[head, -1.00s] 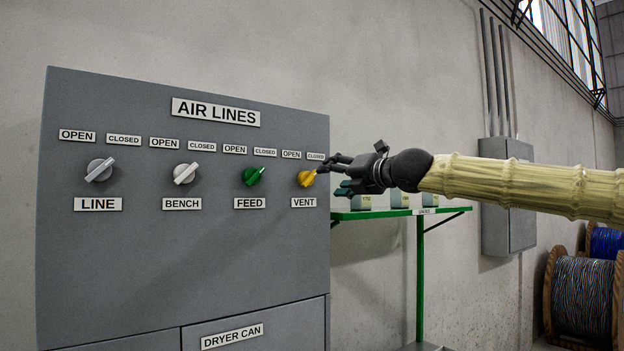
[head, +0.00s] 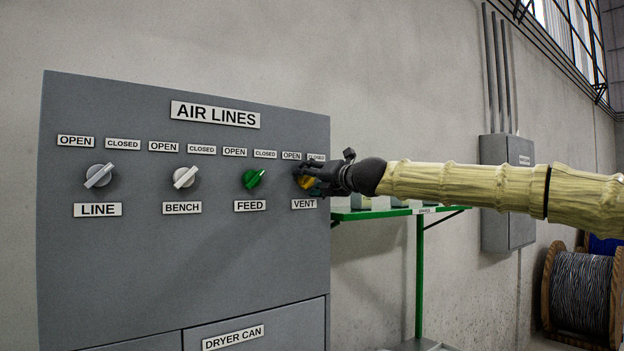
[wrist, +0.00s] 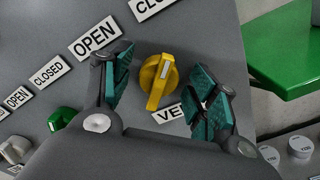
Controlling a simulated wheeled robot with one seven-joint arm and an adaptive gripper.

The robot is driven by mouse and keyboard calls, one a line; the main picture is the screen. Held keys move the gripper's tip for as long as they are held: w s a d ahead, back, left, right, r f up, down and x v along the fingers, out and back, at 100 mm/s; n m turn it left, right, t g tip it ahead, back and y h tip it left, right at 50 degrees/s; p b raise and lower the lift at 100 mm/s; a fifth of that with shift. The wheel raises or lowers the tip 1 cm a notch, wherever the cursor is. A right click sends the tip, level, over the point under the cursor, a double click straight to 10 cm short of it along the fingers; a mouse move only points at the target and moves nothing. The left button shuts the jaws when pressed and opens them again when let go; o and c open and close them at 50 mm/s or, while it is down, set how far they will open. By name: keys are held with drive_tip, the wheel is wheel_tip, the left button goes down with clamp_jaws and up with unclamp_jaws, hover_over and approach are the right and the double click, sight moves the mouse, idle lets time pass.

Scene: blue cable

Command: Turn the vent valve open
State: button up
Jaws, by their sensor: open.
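The yellow vent valve knob (wrist: 158,82) sits on the grey panel (head: 180,265) above the VENT label (head: 304,204). In the head view the knob (head: 307,183) is mostly hidden behind my gripper (head: 315,178). In the wrist view my gripper (wrist: 162,92) is open, with one teal-padded finger on each side of the knob and gaps between pads and knob. I cannot tell how deep the fingertips reach. The OPEN label (wrist: 95,36) is upper left of the knob, and the CLOSED label (head: 317,157) is partly covered.
The green feed knob (head: 253,179), the bench knob (head: 185,177) and the line knob (head: 99,176) are in a row to the left. A green shelf (head: 375,213) stands right of the panel. A cable spool (head: 582,293) is at lower right.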

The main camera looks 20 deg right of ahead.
drive_tip(key=c, duration=1)
drive_tip(key=shift+n, duration=0.3)
drive_tip(key=n+p, duration=0.1)
drive_tip(key=n, duration=0.2)
drive_tip(key=shift+n, duration=0.4)
drive_tip(key=n, duration=0.4)
drive_tip(key=shift+a+n, duration=0.1)
drive_tip(key=shift+n, duration=0.2)
drive_tip(key=n, duration=0.4)
drive_tip(key=shift+f, duration=0.1)
drive_tip(key=shift+n+b, duration=0.35)
drive_tip(key=shift+n, duration=2.05)
